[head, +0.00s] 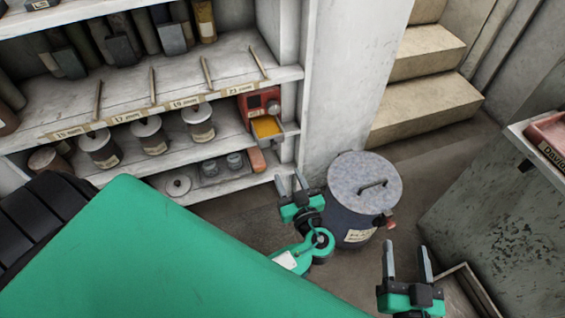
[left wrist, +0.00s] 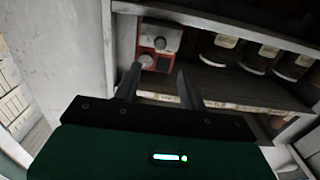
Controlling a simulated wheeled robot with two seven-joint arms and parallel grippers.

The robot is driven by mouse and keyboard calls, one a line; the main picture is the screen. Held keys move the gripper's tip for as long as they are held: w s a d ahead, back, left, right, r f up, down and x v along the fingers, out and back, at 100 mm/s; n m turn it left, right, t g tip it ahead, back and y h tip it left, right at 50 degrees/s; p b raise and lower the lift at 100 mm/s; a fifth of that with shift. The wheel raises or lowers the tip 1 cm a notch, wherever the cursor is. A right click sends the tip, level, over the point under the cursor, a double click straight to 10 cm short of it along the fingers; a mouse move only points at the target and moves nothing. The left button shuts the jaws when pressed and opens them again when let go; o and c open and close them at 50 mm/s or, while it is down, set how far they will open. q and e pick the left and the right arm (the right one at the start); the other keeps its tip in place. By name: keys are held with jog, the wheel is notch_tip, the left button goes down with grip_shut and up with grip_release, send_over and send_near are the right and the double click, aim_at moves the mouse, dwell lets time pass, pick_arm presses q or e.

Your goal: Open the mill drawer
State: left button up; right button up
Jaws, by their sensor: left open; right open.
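The mill (head: 259,103) is a small red box at the right end of the middle shelf, against the upright. A tray-like yellow part (head: 267,127), apparently its drawer, shows below the red body at the shelf front; how far it stands out is unclear. My right gripper (head: 406,262) is open and empty at lower right.
Lidded jars (head: 150,135) stand left of the mill. A grey lidded bin (head: 365,185) stands on the floor close by my left gripper. A white upright (head: 345,80) bounds the shelves on the right, with steps (head: 425,100) beyond. A grey cabinet (head: 500,225) is at right.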

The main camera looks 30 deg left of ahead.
pick_arm(q)
jog(key=shift+v, duration=1.7)
